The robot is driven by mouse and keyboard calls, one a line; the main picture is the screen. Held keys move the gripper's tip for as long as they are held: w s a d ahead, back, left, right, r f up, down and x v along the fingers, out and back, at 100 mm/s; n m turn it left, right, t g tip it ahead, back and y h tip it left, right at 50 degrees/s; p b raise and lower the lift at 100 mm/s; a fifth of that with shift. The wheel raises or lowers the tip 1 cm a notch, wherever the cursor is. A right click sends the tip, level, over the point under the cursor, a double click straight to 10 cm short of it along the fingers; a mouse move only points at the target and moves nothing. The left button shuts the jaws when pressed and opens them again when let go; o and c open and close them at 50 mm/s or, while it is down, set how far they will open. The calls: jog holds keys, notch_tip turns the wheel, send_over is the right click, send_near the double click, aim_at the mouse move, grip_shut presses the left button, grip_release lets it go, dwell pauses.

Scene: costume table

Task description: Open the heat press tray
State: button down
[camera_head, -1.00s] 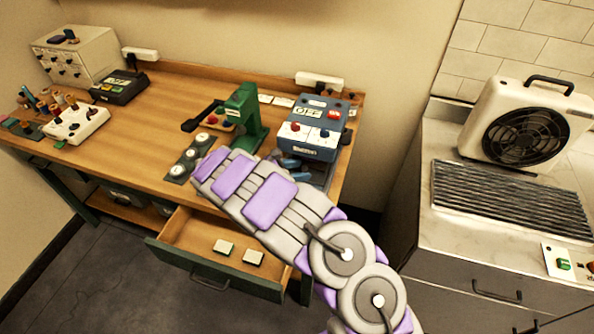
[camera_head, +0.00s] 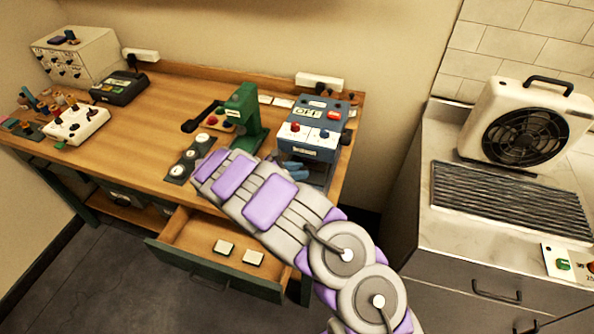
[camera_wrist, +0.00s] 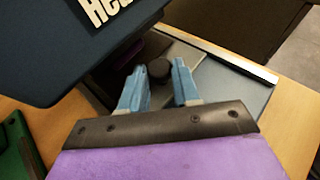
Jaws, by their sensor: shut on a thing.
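The heat press (camera_head: 312,133) is a blue box with an OFF display, a red knob and a black side knob, at the right end of the wooden table. Its dark blue body (camera_wrist: 75,45) fills the upper left of the wrist view. In the head view my gripper (camera_head: 291,167) is at the press's lower front, partly hidden by my arm.
A green hand press (camera_head: 243,118) stands left of the heat press, with round dies (camera_head: 187,158) in front. An open drawer (camera_head: 215,270) juts out below the table, holding two small blocks. A counter with a fan (camera_head: 525,130) stands at the right.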

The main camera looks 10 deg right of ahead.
jog(key=s+a+p, duration=0.1)
jog(key=s+a, duration=0.1)
jog(key=s, duration=0.1)
jog(key=s+a+p, duration=0.2)
jog(key=s, duration=0.2)
jog(key=s+a+p, duration=0.1)
jog(key=s+p, duration=0.1)
jog(key=s, duration=0.2)
jog(key=shift+a+r, duration=0.15)
jog(key=shift+a, duration=0.25)
jog(key=shift+s+a, duration=0.1)
jog(key=shift+s, duration=0.2)
jog(key=c, duration=0.8)
grip_release()
jog(key=shift+c, duration=0.2)
jog(key=shift+a, duration=0.1)
jog(key=p+v, duration=0.2)
jog(key=v, duration=1.5)
jog(key=shift+p, duration=0.35)
jog(key=shift+a, duration=0.15)
